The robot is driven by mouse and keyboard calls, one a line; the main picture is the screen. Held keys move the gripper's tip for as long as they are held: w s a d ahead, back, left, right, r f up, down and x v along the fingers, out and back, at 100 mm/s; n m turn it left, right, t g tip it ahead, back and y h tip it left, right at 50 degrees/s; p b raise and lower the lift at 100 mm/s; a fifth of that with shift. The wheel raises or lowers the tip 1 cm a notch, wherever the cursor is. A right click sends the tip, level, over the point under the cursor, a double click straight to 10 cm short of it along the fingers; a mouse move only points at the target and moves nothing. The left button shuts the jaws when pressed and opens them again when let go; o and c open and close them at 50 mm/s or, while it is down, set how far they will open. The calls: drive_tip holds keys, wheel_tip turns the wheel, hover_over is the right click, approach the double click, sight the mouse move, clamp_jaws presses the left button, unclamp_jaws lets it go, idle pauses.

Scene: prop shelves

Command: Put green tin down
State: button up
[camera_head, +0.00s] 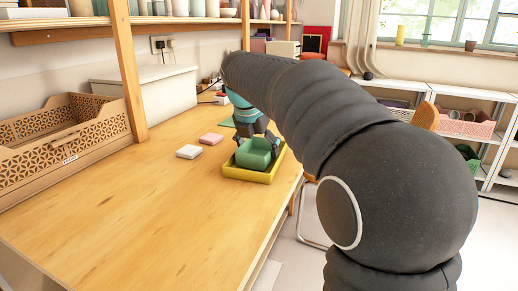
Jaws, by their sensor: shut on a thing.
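The green tin (253,154) is a rounded green box at the right edge of the wooden table. My gripper (257,143) reaches down from above and is shut on the tin. The tin is over or inside a shallow yellow tray (245,175); I cannot tell whether its bottom touches the tray. My dark padded arm covers the right of the view and hides part of the area behind the gripper.
White (189,152) and pink (211,139) blocks lie left of the tray. A carved wooden crate (60,140) stands at the left, near a shelf post (128,70). The table's (130,215) front is clear. A pale bin (165,95) stands behind.

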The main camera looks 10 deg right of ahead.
drive_tip(key=o, duration=1.1)
drive_tip(key=shift+f, duration=0.1)
drive_tip(key=p+v, duration=0.1)
drive_tip(key=v, duration=1.1)
drive_tip(key=shift+r, duration=0.2)
